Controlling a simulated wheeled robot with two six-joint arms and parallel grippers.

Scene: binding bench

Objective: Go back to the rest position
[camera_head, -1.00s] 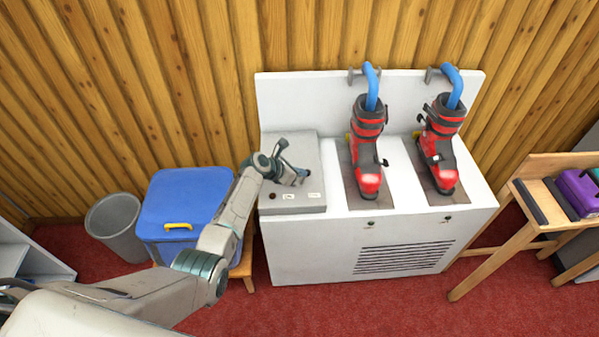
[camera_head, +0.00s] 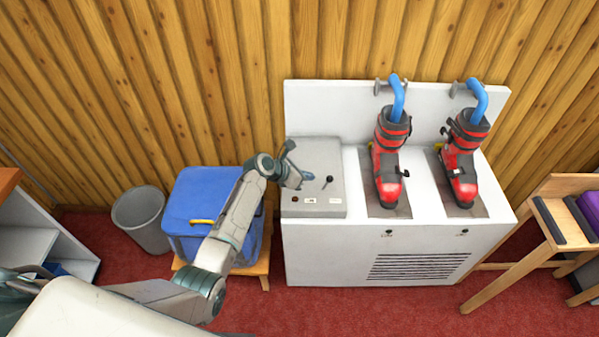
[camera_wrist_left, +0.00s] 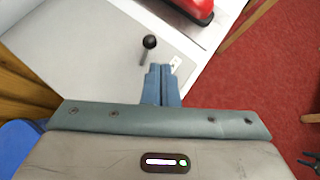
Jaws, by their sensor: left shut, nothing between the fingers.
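My left gripper (camera_head: 304,180) is over the grey control box (camera_head: 330,160) at the left end of the white bench. Its fingers are together and empty, and they also show in the left wrist view (camera_wrist_left: 161,85). A small black-knobbed lever (camera_head: 328,181) stands on the box just right of the fingertips; in the left wrist view the lever (camera_wrist_left: 148,46) is just beyond them, apart in the picture.
Two red and black ski boots (camera_head: 388,160) (camera_head: 461,165) stand on the white bench (camera_head: 330,250), blue hooked tubes in their tops. A blue box (camera_head: 196,200) and grey bin (camera_head: 142,222) are at left. A wooden rack (camera_head: 545,220) is at right. Red floor is clear in front.

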